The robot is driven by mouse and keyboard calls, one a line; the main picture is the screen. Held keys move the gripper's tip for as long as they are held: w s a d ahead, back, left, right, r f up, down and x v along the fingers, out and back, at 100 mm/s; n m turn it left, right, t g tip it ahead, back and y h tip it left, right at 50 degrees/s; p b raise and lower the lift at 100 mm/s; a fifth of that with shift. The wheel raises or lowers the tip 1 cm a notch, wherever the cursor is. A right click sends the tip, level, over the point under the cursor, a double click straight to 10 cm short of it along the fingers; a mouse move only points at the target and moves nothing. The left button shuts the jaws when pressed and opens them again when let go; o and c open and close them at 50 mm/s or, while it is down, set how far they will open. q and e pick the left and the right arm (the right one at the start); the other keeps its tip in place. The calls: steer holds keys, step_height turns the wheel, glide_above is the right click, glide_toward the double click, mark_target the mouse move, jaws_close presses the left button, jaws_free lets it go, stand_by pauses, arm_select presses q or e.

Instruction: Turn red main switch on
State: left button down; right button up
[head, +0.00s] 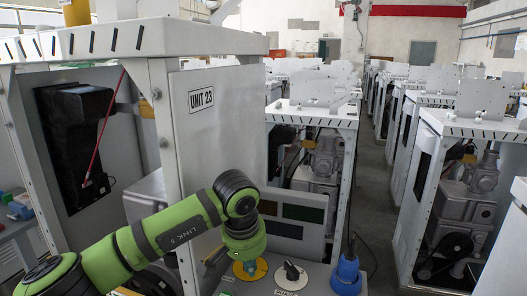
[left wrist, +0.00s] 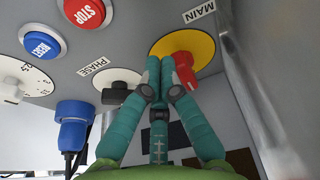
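The red main switch (left wrist: 185,72) sits on a round yellow plate (left wrist: 202,44) beside the MAIN label in the left wrist view. My left gripper (left wrist: 161,62) has its teal fingers together, tips nearly meeting, in front of the yellow plate. The red knob shows just right of the fingertips and is partly covered by the right finger; whether they touch I cannot tell. In the head view the yellow plate (head: 258,267) shows under the end of my green left arm, which hides the red knob and the fingers. My right gripper is in neither view.
A black PHASE knob (left wrist: 118,92), red STOP button (left wrist: 84,12), blue RESET button (left wrist: 43,42) and blue plug (left wrist: 74,125) share the panel. The plug (head: 346,272) rises right of the PHASE knob (head: 291,271) in the head view. Unit 23's cabinet panel (head: 215,140) stands behind my arm.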

arm_select(q)
steer(key=shift+w+a+r, duration=0.1)
steer(key=shift+w+r, duration=0.05)
steer(key=shift+w, duration=0.05)
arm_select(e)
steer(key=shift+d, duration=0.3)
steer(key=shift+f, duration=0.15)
arm_select(q)
steer(key=shift+w+a+b, duration=0.2)
steer(key=shift+a+b, duration=0.05)
steer(key=shift+b, duration=0.1)
steer(key=shift+a+f+b, duration=0.2)
steer(key=shift+a+b, duration=0.3)
steer(key=shift+a, duration=0.25)
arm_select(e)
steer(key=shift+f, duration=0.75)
arm_select(q)
steer(key=shift+w+a+r, duration=0.1)
steer(key=shift+w+a, duration=0.1)
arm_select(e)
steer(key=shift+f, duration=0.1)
arm_select(q)
steer(key=shift+w+a+r, duration=0.15)
steer(key=shift+a+r, duration=0.05)
steer(key=shift+s+a+f+b, duration=0.1)
steer(key=shift+s+a+b, duration=0.15)
steer(key=shift+b, duration=0.1)
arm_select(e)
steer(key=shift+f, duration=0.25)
